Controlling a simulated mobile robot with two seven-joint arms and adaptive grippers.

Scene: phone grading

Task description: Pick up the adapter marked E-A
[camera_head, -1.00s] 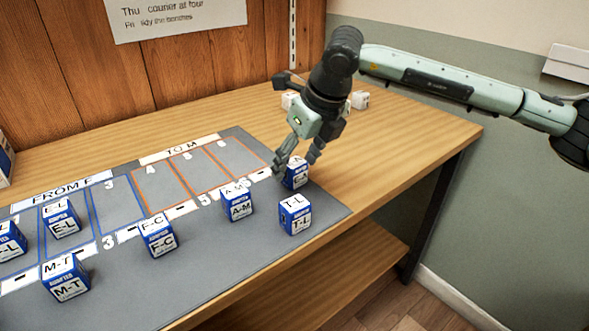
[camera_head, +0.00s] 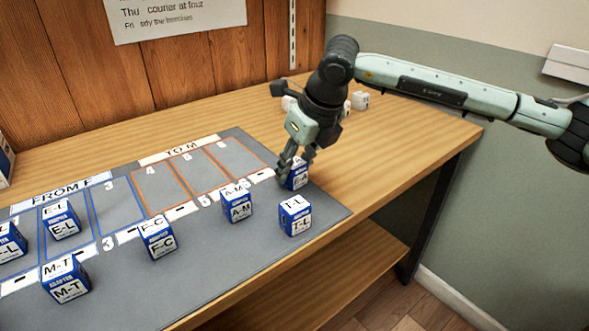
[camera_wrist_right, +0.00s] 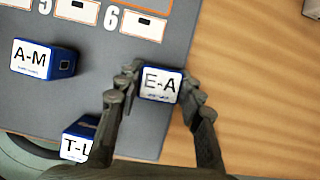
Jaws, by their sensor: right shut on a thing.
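The adapter marked E-A (camera_head: 297,178) is a small blue and white box at the right end of the grey mat, partly hidden by my right gripper. In the right wrist view its E-A label (camera_wrist_right: 161,82) faces the camera. My right gripper (camera_head: 295,165) comes down over it from above and is shut on it, with one finger on each side, as the right wrist view (camera_wrist_right: 160,88) also shows. The box appears to be still at the mat's surface; I cannot tell whether it is lifted. My left gripper is not in view.
The adapter T-L (camera_head: 295,216) stands just in front, and A-M (camera_head: 238,205) to the left. F-C (camera_head: 157,238), M-T (camera_head: 66,279) and E-L (camera_head: 61,219) stand farther left on the mat (camera_head: 215,270). Small white boxes (camera_head: 360,100) stand behind my gripper. Bare table lies to the right.

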